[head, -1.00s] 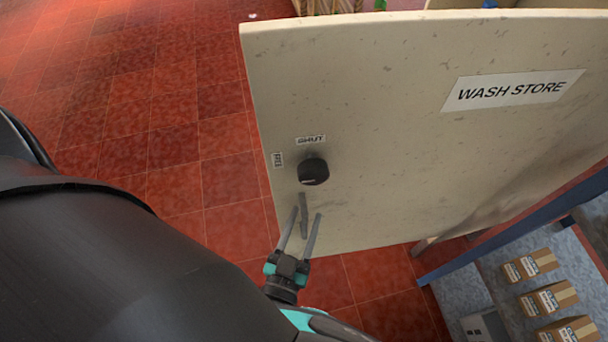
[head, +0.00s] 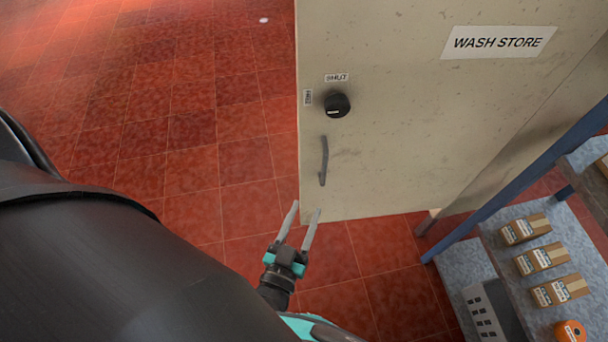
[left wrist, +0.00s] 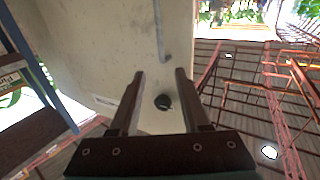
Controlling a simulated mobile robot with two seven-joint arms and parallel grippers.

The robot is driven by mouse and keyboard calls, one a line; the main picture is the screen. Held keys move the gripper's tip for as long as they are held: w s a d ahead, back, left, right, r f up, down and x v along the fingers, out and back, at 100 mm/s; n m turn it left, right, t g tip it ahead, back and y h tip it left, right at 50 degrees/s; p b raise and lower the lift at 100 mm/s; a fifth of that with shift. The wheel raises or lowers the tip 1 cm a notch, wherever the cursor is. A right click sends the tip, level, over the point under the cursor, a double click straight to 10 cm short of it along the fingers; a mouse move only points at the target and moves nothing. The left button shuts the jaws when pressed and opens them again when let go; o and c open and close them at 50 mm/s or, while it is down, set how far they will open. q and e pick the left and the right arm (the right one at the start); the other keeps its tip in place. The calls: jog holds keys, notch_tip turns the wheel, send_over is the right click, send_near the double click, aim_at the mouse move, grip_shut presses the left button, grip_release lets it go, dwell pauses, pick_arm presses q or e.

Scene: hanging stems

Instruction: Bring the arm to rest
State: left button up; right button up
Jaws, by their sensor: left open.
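My left gripper (head: 306,208) is open and empty in the head view, low at the door's bottom left corner. Its fingertips are below the grey bar handle (head: 323,160) and apart from it in the picture. The pale, stained door (head: 400,120) carries a WASH STORE sign (head: 498,42), and a black round knob (head: 337,105) sits above the handle. In the left wrist view, the open fingers (left wrist: 160,72) show with nothing held between them, and the dark knob (left wrist: 163,102) appears between them. My right gripper is not in view.
A blue-framed shelf (head: 520,180) stands at the right, with several cardboard boxes (head: 541,258), a grey slotted box (head: 490,310) and an orange item (head: 570,332). Red tiled floor (head: 190,150) lies open left of the door.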

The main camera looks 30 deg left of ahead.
pick_arm(q)
jog(key=shift+w, duration=0.1)
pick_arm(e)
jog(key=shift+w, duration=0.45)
pick_arm(q)
jog(key=shift+f, duration=0.1)
jog(key=s+d+f+m+g+h+b, duration=0.1)
jog(key=s+f+m+g+h+b, duration=0.15)
jog(key=f, duration=0.85)
jog(key=s+d+f+m+g+h+b, duration=0.15)
jog(key=s+f+g+b, duration=0.25)
jog(key=f, duration=0.8)
jog(key=s+a+f+g+b, duration=0.2)
jog(key=s+f+g, duration=0.3)
jog(key=s+f, duration=0.4)
jog(key=s+a+f+g+y+b, duration=0.1)
jog(key=s+a+f+g+b, duration=0.2)
jog(key=s+f, duration=0.5)
jog(key=shift+s+a+f+g+b, duration=0.35)
jog(key=shift+s+a+g, duration=0.4)
jog(key=shift+g, duration=0.4)
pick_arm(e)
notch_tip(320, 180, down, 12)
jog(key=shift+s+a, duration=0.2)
